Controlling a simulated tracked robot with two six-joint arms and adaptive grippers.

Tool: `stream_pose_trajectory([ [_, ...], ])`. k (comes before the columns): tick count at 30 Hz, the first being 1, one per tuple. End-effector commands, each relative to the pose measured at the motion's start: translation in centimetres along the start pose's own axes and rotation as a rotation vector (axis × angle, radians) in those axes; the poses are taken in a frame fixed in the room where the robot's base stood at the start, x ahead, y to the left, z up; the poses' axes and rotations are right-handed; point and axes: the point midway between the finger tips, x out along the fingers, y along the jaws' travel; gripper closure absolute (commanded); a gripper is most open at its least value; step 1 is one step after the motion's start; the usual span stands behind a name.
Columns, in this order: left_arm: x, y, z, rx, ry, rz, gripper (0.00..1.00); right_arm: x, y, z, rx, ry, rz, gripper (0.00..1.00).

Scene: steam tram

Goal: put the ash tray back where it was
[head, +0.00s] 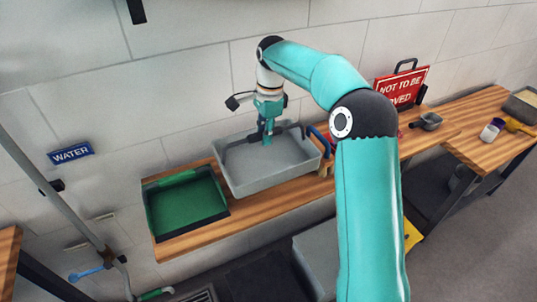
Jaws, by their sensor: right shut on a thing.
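A grey rectangular tray (266,177), which I take to be the ash tray, is at the wooden bench, right of a green tray. A dark bar (236,142) runs along its far side. My right gripper (266,141) points down at that far side and is shut there, seemingly on the tray's dark bar. The fingertips are small and partly lost against the bar. I cannot tell whether the grey tray rests on the bench or is slightly raised. My left gripper is not in view.
The green tray (184,212) with dark edges sits on the bench (245,228) at left. A red sign (401,87) stands against the wall. A small dark pan (430,121) and a white jar (490,131) are further right. My right arm hides part of the bench.

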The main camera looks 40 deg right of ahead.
Motion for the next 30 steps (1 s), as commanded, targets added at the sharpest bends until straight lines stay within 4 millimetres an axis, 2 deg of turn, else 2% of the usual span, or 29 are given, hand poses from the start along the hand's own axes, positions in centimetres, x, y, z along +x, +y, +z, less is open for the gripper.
stream_pose_trajectory([
  [3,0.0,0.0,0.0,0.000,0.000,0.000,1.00,1.9,0.1,-0.2,0.001,0.000,-0.001,1.00],
  [11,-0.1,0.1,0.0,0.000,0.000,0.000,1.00,3.7,0.1,-0.5,0.002,0.001,-0.002,1.00],
  [18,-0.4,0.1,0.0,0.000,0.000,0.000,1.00,6.8,0.1,-0.8,0.002,0.001,-0.001,1.00],
  [30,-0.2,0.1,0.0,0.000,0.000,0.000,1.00,7.4,0.1,-0.9,0.002,0.001,-0.004,1.00],
])
